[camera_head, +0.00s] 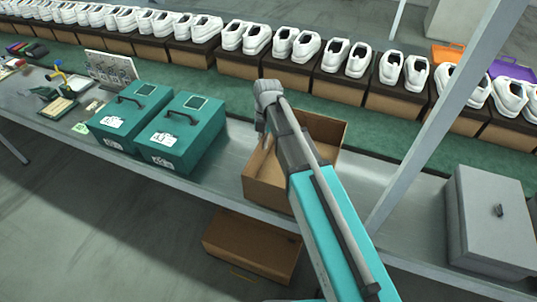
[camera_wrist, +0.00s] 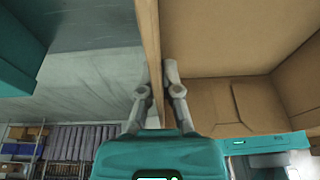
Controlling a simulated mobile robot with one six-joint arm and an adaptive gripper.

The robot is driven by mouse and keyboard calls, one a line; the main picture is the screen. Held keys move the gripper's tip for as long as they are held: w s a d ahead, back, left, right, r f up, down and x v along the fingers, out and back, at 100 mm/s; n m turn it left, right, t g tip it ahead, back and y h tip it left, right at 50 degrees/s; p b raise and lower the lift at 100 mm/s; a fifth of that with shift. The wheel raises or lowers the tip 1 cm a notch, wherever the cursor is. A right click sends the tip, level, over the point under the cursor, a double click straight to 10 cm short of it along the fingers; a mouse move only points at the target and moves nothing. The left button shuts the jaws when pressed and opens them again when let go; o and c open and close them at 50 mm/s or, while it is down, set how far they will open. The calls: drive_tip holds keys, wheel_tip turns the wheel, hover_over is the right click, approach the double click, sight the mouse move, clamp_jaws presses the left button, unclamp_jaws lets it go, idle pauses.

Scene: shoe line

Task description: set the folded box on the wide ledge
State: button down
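The folded box (camera_head: 325,131) is an open brown cardboard box without a lid. It stands upright on the grey metal ledge (camera_head: 226,187), close to the front edge, and my arm covers part of it. My gripper (camera_head: 261,133) is at the box's left wall. In the wrist view, the fingers of my gripper (camera_wrist: 160,80) straddle the thin wall of the folded box (camera_wrist: 220,45), one inside and one outside, and look closed on it. The box's inside looks empty where it shows. Whether its base rests fully on the ledge is hard to tell.
Two teal cases (camera_head: 192,134) stand left of the box. A grey metal case (camera_head: 490,222) stands at the right, past a slanted post (camera_head: 443,110). White shoes on cardboard boxes line the green belt (camera_head: 385,143) behind. Another brown box (camera_head: 252,244) sits below the ledge.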

sight(267, 154)
drive_tip(key=shift+w+d+f+b, duration=0.25)
drive_tip(key=shift+w+f+b, duration=0.4)
drive_tip(key=shift+f, duration=0.2)
drive_tip(key=shift+w+d+f+b, duration=0.2)
drive_tip(key=shift+w+f+b, duration=0.45)
drive_tip(key=shift+f, duration=0.2)
drive_tip(key=shift+w+d+f+b, duration=0.1)
drive_tip(key=shift+w+f+b, duration=0.1)
drive_tip(key=shift+f+b, duration=0.8)
drive_tip(key=shift+w+f+b, duration=0.2)
drive_tip(key=shift+f+b, duration=0.8)
drive_tip(key=shift+f, duration=0.15)
drive_tip(key=c, duration=0.8)
unclamp_jaws()
drive_tip(key=shift+r, duration=0.25)
drive_tip(key=p+v, duration=1.1)
drive_tip(key=v, duration=0.1)
drive_tip(key=shift+p, duration=0.3)
